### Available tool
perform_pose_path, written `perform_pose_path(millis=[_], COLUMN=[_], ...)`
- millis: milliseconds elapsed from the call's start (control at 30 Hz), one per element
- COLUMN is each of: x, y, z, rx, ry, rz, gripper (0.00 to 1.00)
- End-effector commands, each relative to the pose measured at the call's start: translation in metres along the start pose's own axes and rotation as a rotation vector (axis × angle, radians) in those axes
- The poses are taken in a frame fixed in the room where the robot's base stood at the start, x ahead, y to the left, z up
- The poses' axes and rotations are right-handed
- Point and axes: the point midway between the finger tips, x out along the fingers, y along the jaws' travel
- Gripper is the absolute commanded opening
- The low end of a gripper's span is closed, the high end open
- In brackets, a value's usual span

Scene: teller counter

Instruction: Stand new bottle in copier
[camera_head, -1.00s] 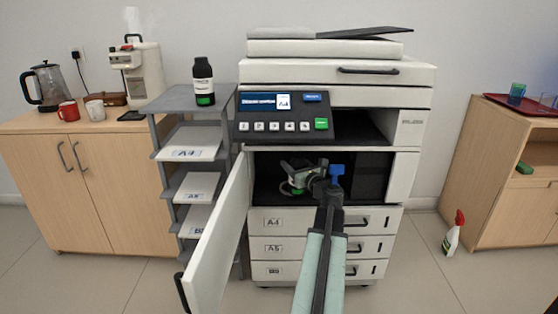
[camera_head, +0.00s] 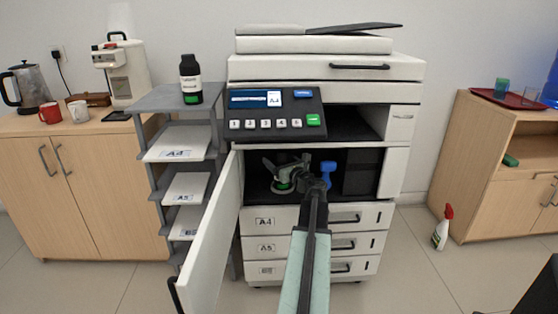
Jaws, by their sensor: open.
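The copier (camera_head: 400,122) stands in the middle with its front door (camera_head: 212,232) swung open to the left. A black bottle (camera_head: 190,68) with a white label and a green band stands upright on top of the grey paper rack. My gripper (camera_head: 284,172) is open inside the copier's dark bay, with no bottle seen between its jaws. A green-and-white ring (camera_head: 282,188) shows low in the bay just below my gripper, partly hidden by it. A blue lever (camera_head: 328,170) stands to the right of my gripper.
The grey rack (camera_head: 160,100) holds paper stacks left of the copier. A wooden cabinet (camera_head: 100,190) with a coffee machine and mugs is further left. A spray bottle (camera_head: 442,228) stands on the floor at right, beside another cabinet (camera_head: 480,180).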

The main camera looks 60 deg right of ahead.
Motion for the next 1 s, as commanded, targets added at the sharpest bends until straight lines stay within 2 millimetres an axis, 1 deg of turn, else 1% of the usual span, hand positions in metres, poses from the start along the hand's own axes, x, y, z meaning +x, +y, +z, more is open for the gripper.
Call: perform_pose_path(millis=[67, 167, 400, 500, 600, 733, 1000], x=[0.0, -0.015, -0.076, -0.097, -0.111, -0.119, -0.12], y=[0.0, 0.001, 0.003, 0.002, 0.001, 0.001, 0.001], z=[0.005, 0.003, 0.003, 0.003, 0.003, 0.003, 0.003], rx=[0.0, 0.0, 0.0, 0.0, 0.0, 0.0, 0.0], ry=[0.0, 0.0, 0.0, 0.0, 0.0, 0.0, 0.0], rz=[0.0, -0.001, -0.002, -0.001, -0.001, 0.001, 0.001], gripper=[0.8, 0.8, 0.8, 0.8, 0.8, 0.8, 0.8])
